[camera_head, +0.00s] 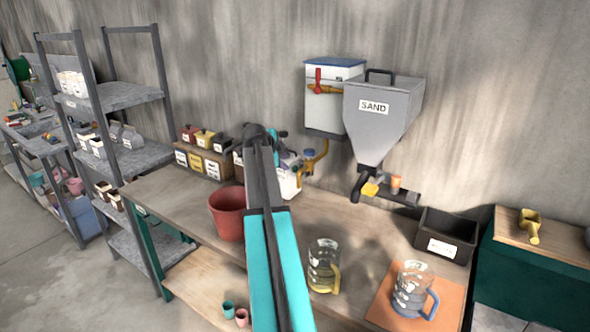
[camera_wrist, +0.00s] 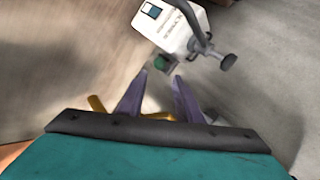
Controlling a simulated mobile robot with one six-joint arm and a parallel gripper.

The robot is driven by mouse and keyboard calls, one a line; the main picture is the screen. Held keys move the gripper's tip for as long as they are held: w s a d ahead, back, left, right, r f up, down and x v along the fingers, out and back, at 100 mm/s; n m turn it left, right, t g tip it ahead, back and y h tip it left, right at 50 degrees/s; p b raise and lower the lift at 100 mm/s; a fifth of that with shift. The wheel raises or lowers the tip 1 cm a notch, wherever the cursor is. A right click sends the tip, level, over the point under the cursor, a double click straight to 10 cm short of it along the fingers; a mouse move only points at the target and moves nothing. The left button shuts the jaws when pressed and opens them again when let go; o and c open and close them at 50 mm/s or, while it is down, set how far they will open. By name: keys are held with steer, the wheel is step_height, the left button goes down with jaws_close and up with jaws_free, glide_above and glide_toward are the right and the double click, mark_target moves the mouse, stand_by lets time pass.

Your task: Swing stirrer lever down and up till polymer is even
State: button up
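In the wrist view, a white container (camera_wrist: 172,26) with a printed label, its text too blurred to read surely, lies ahead of my gripper. A dark curved handle (camera_wrist: 197,28) and a black knob (camera_wrist: 228,62) are on its right side. A small green part (camera_wrist: 161,63) shows at its lower edge. My gripper (camera_wrist: 161,76) has its two purple fingers apart, with nothing held between them; the green part appears just beyond the tips. In the head view, a white container (camera_head: 287,184) on the bench is partly hidden behind my arm. The polymer inside is not visible.
A red bucket (camera_head: 227,213) and a glass jug (camera_head: 323,266) stand near my arm on the bench (camera_head: 170,195). Another jug (camera_head: 411,290) stands on an orange board. The sand hopper (camera_head: 381,115) and a white wall box (camera_head: 326,105) hang behind. A black bin (camera_head: 445,236) is at right.

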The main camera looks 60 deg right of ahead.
mark_target(294, 168)
steer(key=shift+d, duration=0.1)
steer(key=p+x, duration=0.5)
steer(key=x, duration=0.8)
steer(key=shift+d+f, duration=0.2)
steer(key=shift+d, duration=0.1)
stand_by(0.3)
jaws_close()
steer(key=shift+s+d+r, duration=0.1)
